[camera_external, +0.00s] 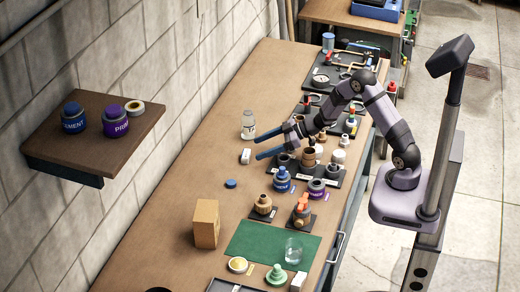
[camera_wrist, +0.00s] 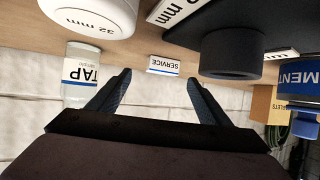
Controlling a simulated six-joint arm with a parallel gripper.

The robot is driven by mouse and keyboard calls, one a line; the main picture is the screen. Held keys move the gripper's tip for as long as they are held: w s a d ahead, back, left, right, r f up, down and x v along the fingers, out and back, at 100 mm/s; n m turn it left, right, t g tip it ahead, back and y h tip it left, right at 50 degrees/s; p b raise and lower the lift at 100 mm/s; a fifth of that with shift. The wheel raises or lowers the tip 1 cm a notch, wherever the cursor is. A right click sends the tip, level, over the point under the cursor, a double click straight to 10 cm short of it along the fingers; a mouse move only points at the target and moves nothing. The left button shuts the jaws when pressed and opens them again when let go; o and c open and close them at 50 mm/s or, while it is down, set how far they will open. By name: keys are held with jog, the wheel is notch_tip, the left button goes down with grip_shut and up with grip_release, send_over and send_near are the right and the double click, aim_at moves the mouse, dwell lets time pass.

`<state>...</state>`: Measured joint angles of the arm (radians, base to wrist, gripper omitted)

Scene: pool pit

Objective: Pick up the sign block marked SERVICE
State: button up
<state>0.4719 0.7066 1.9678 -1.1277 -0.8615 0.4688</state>
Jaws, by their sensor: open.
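The sign block marked SERVICE (camera_wrist: 163,66) is a small white block with a blue band and dark lettering. In the wrist view it stands on the bench top, upside down in the picture, between and beyond my fingertips. In the external view it is the small white block (camera_external: 245,156) on the bench left of my gripper (camera_external: 262,142). My gripper also shows in the wrist view (camera_wrist: 158,85), open and empty, with its two dark blue fingers spread apart. The block appears apart from both fingers.
A clear TAP bottle (camera_external: 248,124) stands close to the block; it shows beside the left finger in the wrist view (camera_wrist: 80,75). Dark trays of fittings stand to the right. A blue cap (camera_external: 231,183) lies nearby. The block wall (camera_external: 130,60) borders the bench's left side.

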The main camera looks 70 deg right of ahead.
aim_at(248, 153)
jog(key=shift+a+p+x, duration=0.25)
jog(key=shift+p+x, duration=0.45)
jog(key=shift+x, duration=1.15)
jog(key=shift+w+a+f, duration=0.2)
jog(key=shift+w+f, duration=0.05)
jog(key=shift+w, duration=0.35)
jog(key=c, duration=1.1)
